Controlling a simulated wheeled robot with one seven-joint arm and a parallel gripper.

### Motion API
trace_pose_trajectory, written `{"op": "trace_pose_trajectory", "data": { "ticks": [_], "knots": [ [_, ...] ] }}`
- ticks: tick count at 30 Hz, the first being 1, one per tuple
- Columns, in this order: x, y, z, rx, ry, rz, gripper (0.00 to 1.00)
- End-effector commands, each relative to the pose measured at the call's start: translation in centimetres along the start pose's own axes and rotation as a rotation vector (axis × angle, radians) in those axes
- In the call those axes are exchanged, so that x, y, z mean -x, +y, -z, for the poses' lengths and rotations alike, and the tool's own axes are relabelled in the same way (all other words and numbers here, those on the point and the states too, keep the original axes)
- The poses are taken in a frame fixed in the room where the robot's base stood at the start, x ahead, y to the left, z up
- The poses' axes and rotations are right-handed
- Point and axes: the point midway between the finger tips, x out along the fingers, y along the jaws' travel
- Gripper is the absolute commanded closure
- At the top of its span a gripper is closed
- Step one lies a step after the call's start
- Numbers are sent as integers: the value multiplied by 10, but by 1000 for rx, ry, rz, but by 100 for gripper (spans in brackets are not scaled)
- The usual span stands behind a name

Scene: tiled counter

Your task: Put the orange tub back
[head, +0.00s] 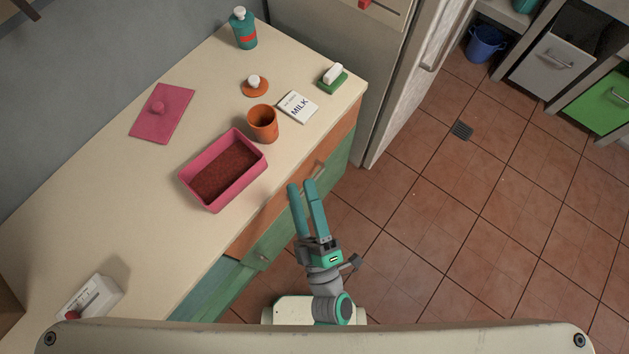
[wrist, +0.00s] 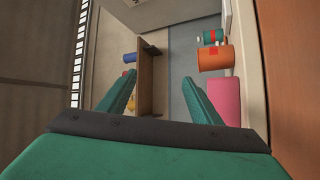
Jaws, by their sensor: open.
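The orange tub (head: 263,122) stands upright and uncovered on the counter, just behind the pink box. Its inside looks empty. An orange lid (head: 254,86) with a white knob lies on the counter behind it. My gripper (head: 301,186) is open and empty, in front of the counter's edge by the drawers, apart from the tub. In the wrist view the fingers (wrist: 158,78) stand apart, and the orange tub (wrist: 214,59) shows to their upper right.
The pink box (head: 257,170) with brown contents sits in front of the tub; its pink lid (head: 172,122) lies left. A MILK card (head: 298,107), a green dish (head: 333,80) with a white block, and a teal bottle (head: 243,30) stand nearby. A white box (head: 90,298) sits front left.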

Motion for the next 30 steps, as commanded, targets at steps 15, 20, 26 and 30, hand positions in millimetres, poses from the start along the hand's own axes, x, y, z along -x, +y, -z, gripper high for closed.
{"op": "trace_pose_trajectory", "data": {
  "ticks": [15, 20, 26, 30],
  "knots": [
    [126, -25, -7, -1044, -640, 98, 41],
    [135, -28, -5, -1113, -687, 99, 41],
    [135, -28, -5, -1113, -687, 98, 41],
    [135, -28, -5, -1111, -686, 98, 41]
  ]
}}
